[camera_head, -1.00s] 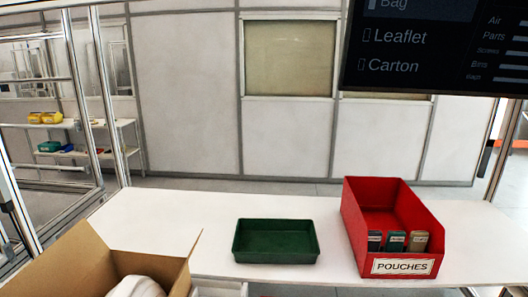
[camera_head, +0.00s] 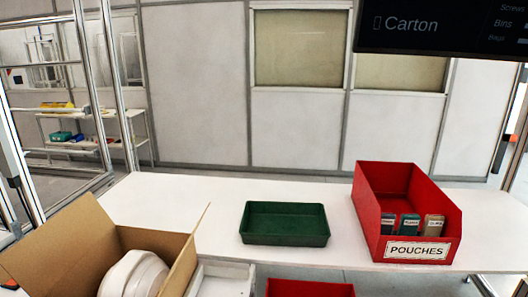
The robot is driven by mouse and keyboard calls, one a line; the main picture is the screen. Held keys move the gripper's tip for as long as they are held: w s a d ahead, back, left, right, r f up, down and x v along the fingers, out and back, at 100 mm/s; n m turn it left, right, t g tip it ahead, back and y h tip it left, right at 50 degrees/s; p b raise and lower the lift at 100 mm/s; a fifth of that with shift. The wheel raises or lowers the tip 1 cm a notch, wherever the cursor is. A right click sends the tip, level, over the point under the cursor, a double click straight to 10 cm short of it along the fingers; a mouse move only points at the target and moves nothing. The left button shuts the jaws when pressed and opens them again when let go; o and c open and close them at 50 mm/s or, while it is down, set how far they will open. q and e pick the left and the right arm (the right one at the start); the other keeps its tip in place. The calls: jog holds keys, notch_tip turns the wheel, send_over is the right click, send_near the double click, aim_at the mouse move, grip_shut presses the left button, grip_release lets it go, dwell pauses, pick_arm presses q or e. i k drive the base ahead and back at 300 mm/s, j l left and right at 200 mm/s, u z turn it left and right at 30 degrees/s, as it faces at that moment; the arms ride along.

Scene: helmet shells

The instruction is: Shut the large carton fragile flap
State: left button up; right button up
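The large open carton (camera_head: 68,240) is at the lower left, cut off by the bottom edge of the head view. Its brown flaps stand open, with one narrow flap (camera_head: 190,250) raised on its right side. A white rounded helmet shell (camera_head: 138,276) lies inside it. I cannot read a fragile mark on any flap from here. Neither of my grippers shows in the head view.
A white table (camera_head: 160,205) runs across the middle. A green tray (camera_head: 285,223) and a red pouches bin (camera_head: 405,215) holding several pouches stand on it. Another red bin (camera_head: 310,288) and a white bin (camera_head: 222,280) sit below its front edge. A dark screen (camera_head: 440,27) hangs at upper right.

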aim_at(40, 260)
jog(key=u, duration=1.4)
